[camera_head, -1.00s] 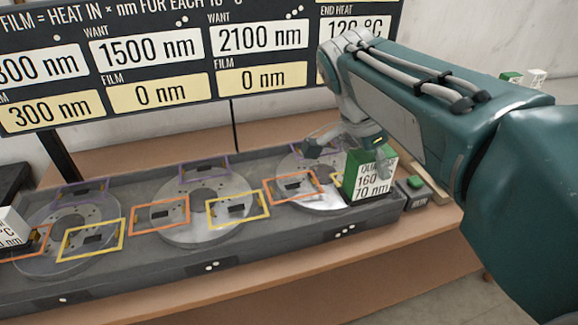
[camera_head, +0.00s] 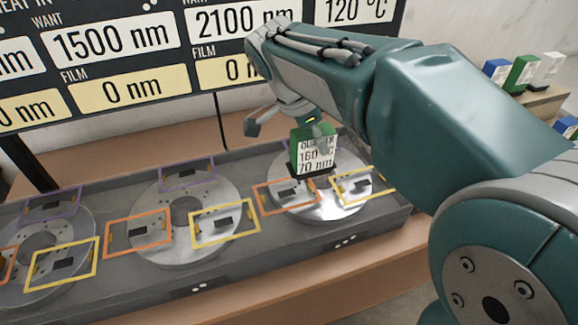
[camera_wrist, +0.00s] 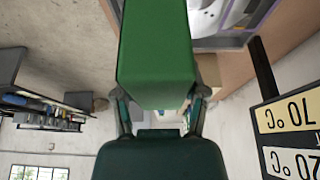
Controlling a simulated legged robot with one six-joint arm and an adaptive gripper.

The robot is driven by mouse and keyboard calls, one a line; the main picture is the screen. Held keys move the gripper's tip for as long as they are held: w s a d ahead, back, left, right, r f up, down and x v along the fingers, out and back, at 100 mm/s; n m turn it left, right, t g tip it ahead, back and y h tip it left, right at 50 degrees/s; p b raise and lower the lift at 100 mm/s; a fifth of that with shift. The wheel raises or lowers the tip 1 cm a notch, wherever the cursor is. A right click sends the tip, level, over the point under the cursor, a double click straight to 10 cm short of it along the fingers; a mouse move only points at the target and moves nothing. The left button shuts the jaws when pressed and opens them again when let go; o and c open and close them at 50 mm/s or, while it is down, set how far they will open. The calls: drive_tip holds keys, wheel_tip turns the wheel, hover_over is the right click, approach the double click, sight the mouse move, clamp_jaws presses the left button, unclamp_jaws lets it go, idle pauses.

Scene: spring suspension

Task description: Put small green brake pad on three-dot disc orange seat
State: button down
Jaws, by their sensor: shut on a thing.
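The green brake pad (camera_head: 314,157), a block with a white label reading 160 °C and 70 nm, is upright over the three-dot disc (camera_head: 322,211), the rightmost one. My gripper (camera_wrist: 160,108) is shut on it, with fingers on both sides in the wrist view, where the pad's green face (camera_wrist: 157,45) fills the upper middle. The disc's orange seat (camera_head: 258,200) is an orange outline with a dark slot, just below and left of the pad in the head view. The pad's lower edge overlaps the seat's far right corner in the picture; the height gap is unclear.
A yellow seat (camera_head: 366,199) lies right of the orange one. The middle disc (camera_head: 170,253) and a left disc (camera_head: 30,278) sit in the same grey tray (camera_head: 262,259). Blue, green and white blocks (camera_head: 521,74) stand far right. The board (camera_head: 130,45) is behind.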

drive_tip(key=shift+w+a+f, duration=0.3)
drive_tip(key=shift+a+f, duration=0.55)
drive_tip(key=shift+f, duration=0.65)
drive_tip(key=shift+w+a+f, duration=0.3)
drive_tip(key=shift+a+f, duration=0.5)
drive_tip(key=shift+f, duration=0.75)
drive_tip(key=shift+w+a+f, duration=0.3)
drive_tip(key=shift+a+f, duration=0.55)
drive_tip(key=shift+f, duration=0.65)
drive_tip(key=shift+c, duration=0.6)
unclamp_jaws()
drive_tip(key=shift+f, duration=0.1)
drive_tip(key=v, duration=1.2)
drive_tip(key=s+d+n+t+y, duration=0.1)
drive_tip(key=s+d+n+y, duration=0.2)
drive_tip(key=s+d+n, duration=0.55)
drive_tip(key=s+d+f+n+t+y, duration=0.1)
drive_tip(key=s+d+f+n+t, duration=0.2)
drive_tip(key=s+d+f+n, duration=0.3)
drive_tip(key=s+d, duration=0.2)
drive_tip(key=s, duration=0.1)
drive_tip(key=shift+s+d+f, duration=0.2)
drive_tip(key=shift+d+f, duration=0.15)
